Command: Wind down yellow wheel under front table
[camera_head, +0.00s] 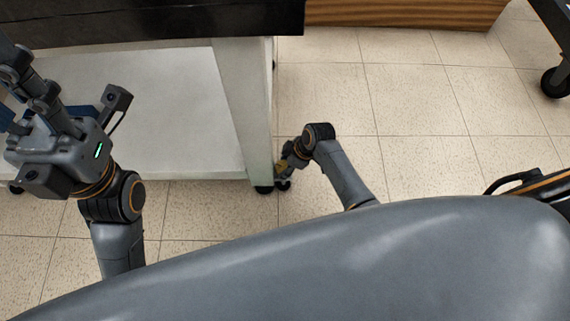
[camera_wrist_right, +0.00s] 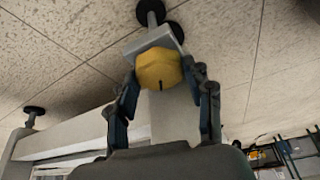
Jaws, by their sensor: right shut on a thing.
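The yellow wheel (camera_wrist_right: 160,68) is a faceted knob by the foot of the front table's white leg (camera_head: 246,110). In the right wrist view my right gripper (camera_wrist_right: 162,80) has one finger on each side of the wheel and is shut on it. My left gripper (camera_head: 40,95) is at the left, over the table's pale lower shelf (camera_head: 170,100), away from the wheel. Its fingertips are not clear.
The table's black top (camera_head: 150,18) overhangs the shelf. A dark caster (camera_head: 264,189) stands under the leg. A wooden piece (camera_head: 410,12) is at the back, and another wheeled stand (camera_head: 556,82) is at the far right. The tiled floor (camera_head: 420,110) between is clear.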

